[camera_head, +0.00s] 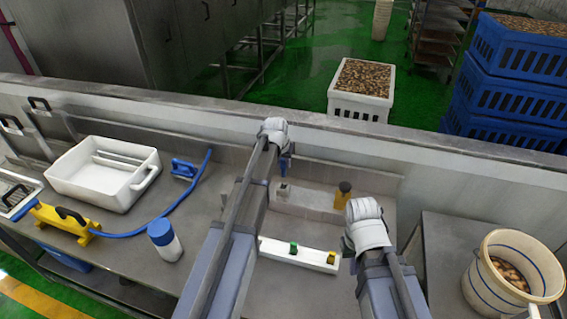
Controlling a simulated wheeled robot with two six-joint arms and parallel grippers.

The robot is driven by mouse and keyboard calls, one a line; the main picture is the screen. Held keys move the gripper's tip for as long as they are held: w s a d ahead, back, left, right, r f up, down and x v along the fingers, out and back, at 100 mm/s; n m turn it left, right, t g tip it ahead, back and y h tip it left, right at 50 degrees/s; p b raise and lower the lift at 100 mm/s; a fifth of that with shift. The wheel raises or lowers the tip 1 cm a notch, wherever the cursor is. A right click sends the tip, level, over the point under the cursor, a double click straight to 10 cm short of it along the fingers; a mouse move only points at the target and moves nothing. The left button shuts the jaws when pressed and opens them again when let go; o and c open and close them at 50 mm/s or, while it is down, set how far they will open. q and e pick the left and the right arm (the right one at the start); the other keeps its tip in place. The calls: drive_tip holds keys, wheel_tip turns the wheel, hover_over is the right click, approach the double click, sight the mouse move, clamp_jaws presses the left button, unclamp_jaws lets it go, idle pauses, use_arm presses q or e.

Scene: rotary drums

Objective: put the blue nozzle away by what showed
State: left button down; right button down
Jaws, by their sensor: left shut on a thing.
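My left gripper (275,132) is raised over the back of the bench, seen from behind. A small dark blue piece, apparently the blue nozzle (285,162), hangs just below it, and the gripper is shut on it. My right gripper (366,222) is over the right part of the bench; its fingers are hidden, so I cannot tell if it is open. A white strip (272,246) lies in front, with a green piece (293,248) and a yellow piece (331,257) on it. On a pale ledge (312,201) stand a small grey piece (283,189) and a yellow, dark-topped piece (343,194).
To the left are a white tray (67,185), a yellow tool (64,222) with a blue hose (140,232), a blue handle (184,169) and a blue-capped bottle (164,240). A cream bucket (480,290) stands at right. A low wall (440,155) runs behind.

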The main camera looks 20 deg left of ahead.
use_arm(q)
drive_tip(key=shift+r, duration=0.45)
wheel_tip(320, 180, up, 6)
drive_tip(key=p, duration=0.6)
drive_tip(key=shift+f, duration=0.1)
idle(0.5)
